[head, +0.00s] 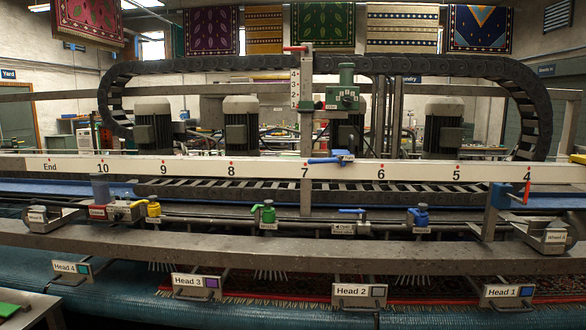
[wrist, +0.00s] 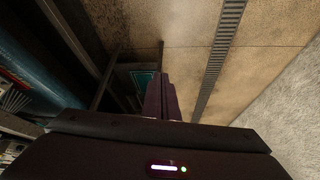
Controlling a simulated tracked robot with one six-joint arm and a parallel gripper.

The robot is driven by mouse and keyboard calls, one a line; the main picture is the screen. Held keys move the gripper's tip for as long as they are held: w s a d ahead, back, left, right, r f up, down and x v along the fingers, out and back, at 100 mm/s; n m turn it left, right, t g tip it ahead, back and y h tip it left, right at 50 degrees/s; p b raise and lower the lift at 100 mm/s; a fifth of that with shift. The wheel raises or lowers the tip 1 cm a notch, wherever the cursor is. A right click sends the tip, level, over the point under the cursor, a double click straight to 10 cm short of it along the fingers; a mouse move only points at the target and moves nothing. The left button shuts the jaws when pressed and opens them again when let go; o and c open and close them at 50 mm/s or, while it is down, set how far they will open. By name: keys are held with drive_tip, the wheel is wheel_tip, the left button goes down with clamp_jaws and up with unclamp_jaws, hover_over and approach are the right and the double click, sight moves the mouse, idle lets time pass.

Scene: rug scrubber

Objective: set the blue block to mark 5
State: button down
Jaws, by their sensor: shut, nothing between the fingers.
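A long white scale rail (head: 260,170) crosses the head view, with its numbers falling from 10 at left to 4 at right. The blue block (head: 343,156), with a blue lever reaching left, sits on this rail about midway between marks 7 and 6. Mark 5 (head: 457,170) is farther right on the rail, with nothing over it. My gripper (wrist: 160,96) shows only in the wrist view, its dark fingers together and empty over a brown floor. The blue block does not show in the wrist view.
Below the rail are a green valve (head: 268,212), a yellow valve (head: 153,208) and a blue valve (head: 419,215). A red-handled bracket (head: 524,193) stands near mark 4. A floor drain (wrist: 219,62) shows below my gripper.

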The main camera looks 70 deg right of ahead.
drive_tip(key=d+r+m+g+h, duration=0.15)
drive_tip(key=d+r+h, duration=0.35)
drive_tip(key=d, duration=0.8)
drive_tip(key=d+r+n+g+h, duration=0.1)
drive_tip(key=d+r+g+h, duration=0.25)
drive_tip(key=d, duration=1.05)
drive_tip(key=s+d+r+m+g+h, duration=0.1)
drive_tip(key=d+r+g+h, duration=0.3)
drive_tip(key=d+r, duration=0.6)
drive_tip(key=s+d+r+m+g+h, duration=0.1)
drive_tip(key=s+d+r+g+h, duration=0.2)
drive_tip(key=d+r, duration=0.7)
wheel_tip(320, 180, up, 2)
drive_tip(key=shift+s+r+g+h, duration=0.1)
drive_tip(key=shift+s+g+h, duration=0.45)
drive_tip(key=shift+h, duration=0.7)
drive_tip(key=shift+s+d+m, duration=0.1)
drive_tip(key=shift+s+m, duration=0.1)
drive_tip(key=shift+m, duration=0.05)
